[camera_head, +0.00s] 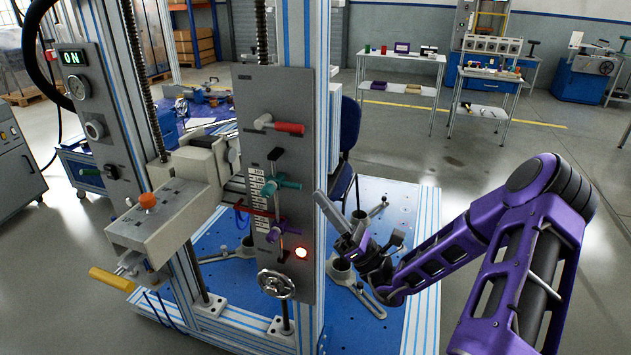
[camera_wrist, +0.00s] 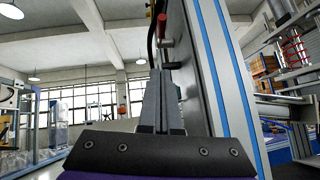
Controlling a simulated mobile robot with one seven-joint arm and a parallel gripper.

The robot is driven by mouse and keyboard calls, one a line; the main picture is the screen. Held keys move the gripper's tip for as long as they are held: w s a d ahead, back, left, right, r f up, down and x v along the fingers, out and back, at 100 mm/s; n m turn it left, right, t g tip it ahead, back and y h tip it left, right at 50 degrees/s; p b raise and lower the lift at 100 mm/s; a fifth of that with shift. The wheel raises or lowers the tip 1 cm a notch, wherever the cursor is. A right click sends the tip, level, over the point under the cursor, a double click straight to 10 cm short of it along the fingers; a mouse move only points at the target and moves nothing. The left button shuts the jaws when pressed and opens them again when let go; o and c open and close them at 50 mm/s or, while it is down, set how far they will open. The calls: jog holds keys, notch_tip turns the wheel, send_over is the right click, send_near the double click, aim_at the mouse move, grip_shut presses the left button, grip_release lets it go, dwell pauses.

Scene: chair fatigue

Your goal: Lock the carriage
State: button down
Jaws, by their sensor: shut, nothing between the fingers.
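A scale plate lies beside the levers. I cannot tell which lever is the lock. My gripper (camera_head: 322,200) is shut and empty, to the right of the panel and apart from the levers. Its closed fingers (camera_wrist: 158,85) point forward in the wrist view, where a red handle (camera_wrist: 162,26) shows above the tips.
A frame post (camera_head: 322,120) stands between my gripper and the panel. A grey block with an orange knob (camera_head: 148,201) juts out left. A blue perforated base plate (camera_head: 375,210) lies below; open floor is right.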

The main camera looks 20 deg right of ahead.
send_near(281, 127)
jog(key=w+a+f, duration=0.1)
jog(key=w+a, duration=0.2)
jog(key=shift+w+d+r, duration=0.1)
jog(key=shift+d+r, duration=0.05)
jog(key=shift+r, duration=0.4)
jog(key=shift+w+d+r, duration=0.15)
jog(key=shift+r, duration=0.4)
jog(key=shift+w+d+r, duration=0.1)
jog(key=shift+r, duration=0.55)
jog(key=shift+r, duration=0.15)
jog(key=shift+d+r+p, duration=0.1)
jog(key=shift+r+p, duration=0.05)
jog(key=shift+p, duration=0.65)
